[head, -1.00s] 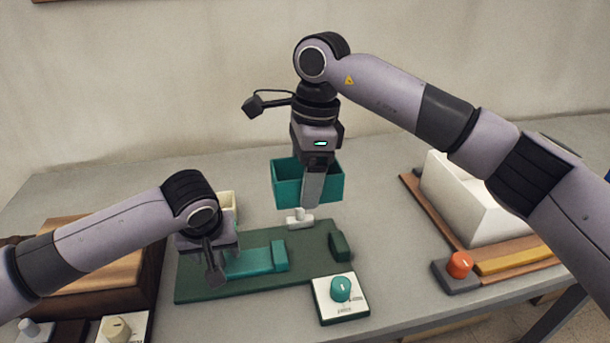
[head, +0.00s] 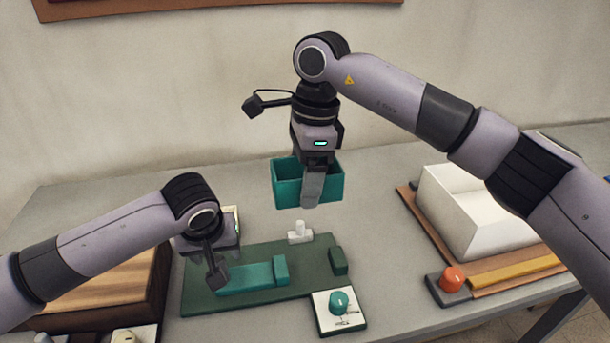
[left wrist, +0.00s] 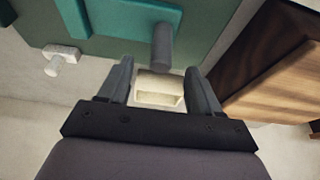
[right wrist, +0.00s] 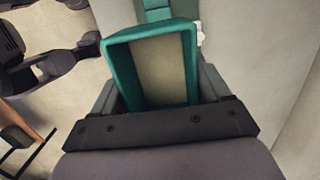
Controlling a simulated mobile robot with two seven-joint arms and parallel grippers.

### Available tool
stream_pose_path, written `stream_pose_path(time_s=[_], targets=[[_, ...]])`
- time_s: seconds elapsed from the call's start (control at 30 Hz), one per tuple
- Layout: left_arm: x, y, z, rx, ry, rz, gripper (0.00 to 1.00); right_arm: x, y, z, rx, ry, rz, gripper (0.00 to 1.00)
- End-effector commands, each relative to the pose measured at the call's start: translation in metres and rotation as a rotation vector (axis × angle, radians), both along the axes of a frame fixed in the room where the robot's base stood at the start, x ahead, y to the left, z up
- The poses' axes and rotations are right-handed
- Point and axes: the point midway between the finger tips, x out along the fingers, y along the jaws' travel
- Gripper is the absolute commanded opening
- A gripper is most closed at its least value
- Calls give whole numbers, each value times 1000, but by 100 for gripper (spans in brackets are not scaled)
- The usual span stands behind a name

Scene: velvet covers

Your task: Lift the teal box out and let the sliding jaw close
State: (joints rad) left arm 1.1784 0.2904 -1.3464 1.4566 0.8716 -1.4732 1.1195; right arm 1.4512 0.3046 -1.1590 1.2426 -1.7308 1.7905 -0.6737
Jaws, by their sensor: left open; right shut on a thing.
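The teal box (head: 283,187) is open-topped and hangs in the air behind the dark green board. My right gripper (head: 312,200) is shut on its wall; the box (right wrist: 118,75) fills the space ahead in the right wrist view. On the board (head: 215,300) lies the teal sliding jaw (head: 250,279), with a raised block at its right end. A dark green fixed block (head: 338,261) stands to its right, with a gap between. My left gripper (head: 216,278) is open over the board's left part. A grey post (left wrist: 162,45) stands by the jaw in the left wrist view.
A white T-shaped piece (head: 300,233) is at the board's back edge. A teal knob (head: 339,302) is in front. A cream box (left wrist: 160,92) is behind my left gripper. A wooden block (head: 110,284) is at left; a white bin (head: 470,218) and orange knob (head: 453,278) are right.

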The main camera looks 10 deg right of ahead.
Motion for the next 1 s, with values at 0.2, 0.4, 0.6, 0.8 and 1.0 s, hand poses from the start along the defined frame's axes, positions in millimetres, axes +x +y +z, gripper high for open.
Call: stream_pose_path(time_s=[0.2, 0.4, 0.6, 0.8, 1.0], targets=[[0, 0, 25, 0, 0, 0, 64, 0, 0, 28, 0, 0, 0, 45], [0, 0, 43, -1, 1, 0, 64, 0, 0, 48, 0, 0, 0, 45], [0, 0, 48, 0, 0, -1, 64, 0, 0, 54, 0, 0, 0, 45], [0, 0, 47, 0, 0, -1, 64, 0, 0, 53, 0, 0, 0, 45], [-13, -10, 38, -21, 15, -45, 64, 0, 0, 52, 0, 0, 0, 45]])
